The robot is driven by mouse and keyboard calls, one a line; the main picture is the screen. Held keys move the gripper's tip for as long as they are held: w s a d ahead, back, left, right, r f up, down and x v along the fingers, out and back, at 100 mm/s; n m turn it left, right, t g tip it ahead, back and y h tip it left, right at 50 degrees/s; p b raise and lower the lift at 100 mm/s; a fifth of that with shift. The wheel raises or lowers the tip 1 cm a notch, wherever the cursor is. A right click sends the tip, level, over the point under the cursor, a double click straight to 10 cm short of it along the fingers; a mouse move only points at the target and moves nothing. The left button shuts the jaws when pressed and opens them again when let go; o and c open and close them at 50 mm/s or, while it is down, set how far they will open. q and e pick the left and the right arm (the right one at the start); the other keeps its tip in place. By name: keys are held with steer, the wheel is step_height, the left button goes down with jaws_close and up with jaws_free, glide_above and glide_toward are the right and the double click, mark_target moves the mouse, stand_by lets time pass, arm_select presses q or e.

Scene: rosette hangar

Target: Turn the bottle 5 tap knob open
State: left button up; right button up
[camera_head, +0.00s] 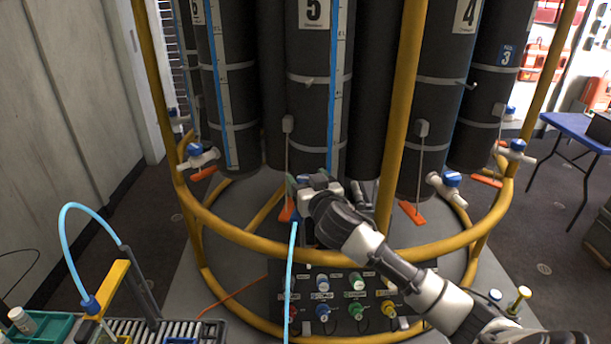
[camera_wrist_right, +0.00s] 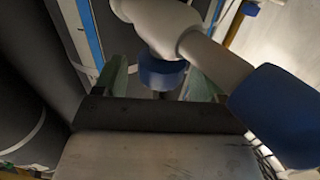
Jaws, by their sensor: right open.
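Bottle 5 (camera_head: 311,60) is the dark cylinder marked 5 at the centre of the head view. My right gripper (camera_head: 297,184) is in front of its lower end and hides most of the tap there. In the right wrist view, the white tap body (camera_wrist_right: 165,25) crosses the top. Its blue knob (camera_wrist_right: 160,74) lies between the two green fingertips of my right gripper (camera_wrist_right: 158,84). The jaws are open, with a gap visible beside the knob; contact cannot be told. My left gripper is not in view.
A yellow ring frame (camera_head: 250,232) surrounds the bottles. A light-blue hose (camera_head: 291,270) hangs below the gripper, past a dark panel of coloured knobs (camera_head: 340,297). A larger blue fitting (camera_wrist_right: 278,112) is close at right in the wrist view. A roller rack (camera_head: 190,330) stands lower left.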

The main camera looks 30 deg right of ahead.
steer(key=shift+w+d, duration=0.1)
steer(key=shift+w, duration=0.4)
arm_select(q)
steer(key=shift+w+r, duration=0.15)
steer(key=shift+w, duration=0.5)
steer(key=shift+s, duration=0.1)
arm_select(e)
steer(key=shift+c, duration=1.2)
steer(key=c, duration=0.7)
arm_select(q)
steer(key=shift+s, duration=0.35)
